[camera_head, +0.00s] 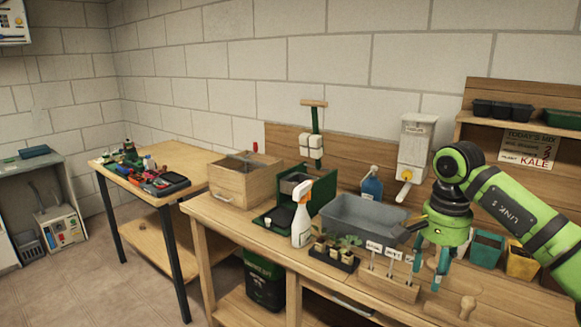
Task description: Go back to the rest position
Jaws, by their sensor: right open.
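My right gripper (428,272) is open, with its fingers pointing down and nothing seen between them. It hangs over the workbench (235,218), close to the right end of a wooden rack (385,288) that holds several white labels. Whether a finger touches the rack cannot be told. A small black tray (345,265) with several seedlings in blocks sits just left of the rack. My right arm comes in from the right edge. My left gripper is not in view.
A grey tub (352,222), a white spray bottle (302,218) and a green press (317,135) stand left of the gripper. A green pot (486,248) and a yellow pot (521,263) stand to its right. A wooden dibber (466,308) is near the front.

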